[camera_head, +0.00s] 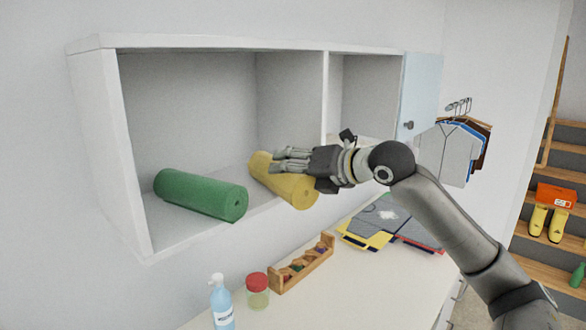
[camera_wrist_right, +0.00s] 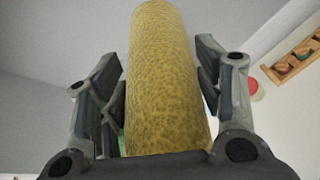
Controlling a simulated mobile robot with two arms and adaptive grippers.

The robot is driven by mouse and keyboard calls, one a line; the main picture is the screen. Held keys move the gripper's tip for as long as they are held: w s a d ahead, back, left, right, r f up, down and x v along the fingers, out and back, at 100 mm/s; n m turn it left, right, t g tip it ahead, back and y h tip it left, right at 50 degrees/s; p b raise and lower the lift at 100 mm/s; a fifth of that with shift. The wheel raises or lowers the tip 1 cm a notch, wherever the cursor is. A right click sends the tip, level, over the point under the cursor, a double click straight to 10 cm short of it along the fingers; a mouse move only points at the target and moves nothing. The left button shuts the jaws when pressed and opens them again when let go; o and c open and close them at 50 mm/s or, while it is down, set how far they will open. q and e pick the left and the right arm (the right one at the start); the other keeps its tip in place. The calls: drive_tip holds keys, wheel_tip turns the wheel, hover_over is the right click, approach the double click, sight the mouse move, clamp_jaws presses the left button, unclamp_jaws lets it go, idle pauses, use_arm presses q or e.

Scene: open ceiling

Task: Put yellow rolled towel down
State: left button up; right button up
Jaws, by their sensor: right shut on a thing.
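The yellow rolled towel (camera_head: 288,185) lies in the open wall cabinet (camera_head: 140,190), its near end at or slightly past the front edge of the cabinet floor. My right gripper (camera_head: 282,161) reaches in from the right and is shut on the towel. In the right wrist view the towel (camera_wrist_right: 160,80) runs lengthwise between the two fingers of the right gripper (camera_wrist_right: 160,85). Whether its underside touches the cabinet floor is hard to tell. My left gripper is not in view.
A green rolled towel (camera_head: 200,194) lies left of the yellow one in the same compartment. A divider (camera_head: 324,100) and an open door (camera_head: 422,95) are to the right. Below, the counter (camera_head: 340,295) holds a blue bottle (camera_head: 222,305), a red-lidded jar (camera_head: 257,292), a wooden rack (camera_head: 303,265) and folded clothes (camera_head: 390,222).

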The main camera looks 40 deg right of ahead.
drive_tip(key=shift+s+r, duration=0.1)
drive_tip(key=o, duration=1.2)
drive_tip(key=shift+f, duration=0.2)
drive_tip(key=shift+o, duration=0.2)
drive_tip(key=shift+r, duration=0.1)
